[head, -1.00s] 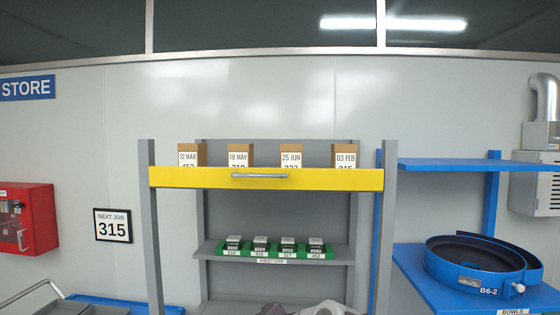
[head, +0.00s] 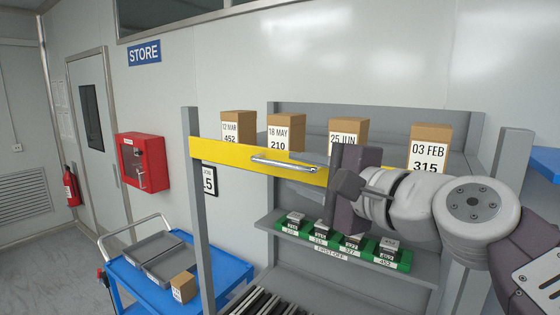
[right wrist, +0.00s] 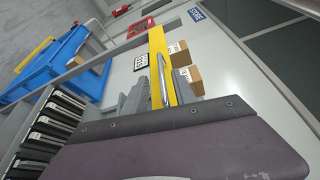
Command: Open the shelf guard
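The shelf guard (head: 228,153) is a yellow bar across the front of the top shelf. It is raised in front of several brown boxes and carries a silver handle (head: 285,163). My right gripper (head: 327,172) is at the handle's right end. In the right wrist view, its two grey fingers (right wrist: 161,90) stand apart, one on each side of the handle (right wrist: 160,66), with the yellow guard (right wrist: 157,42) behind. I cannot tell whether they touch it. My arm hides the guard's right end in the head view. My left gripper is not in view.
The brown boxes, such as the 03 FEB box (head: 429,150), stand behind the guard. A lower shelf holds a green rack (head: 297,232) of small parts. A blue cart (head: 232,268) stands left of the grey shelf post (head: 196,225). A red wall box (head: 143,162) hangs farther left.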

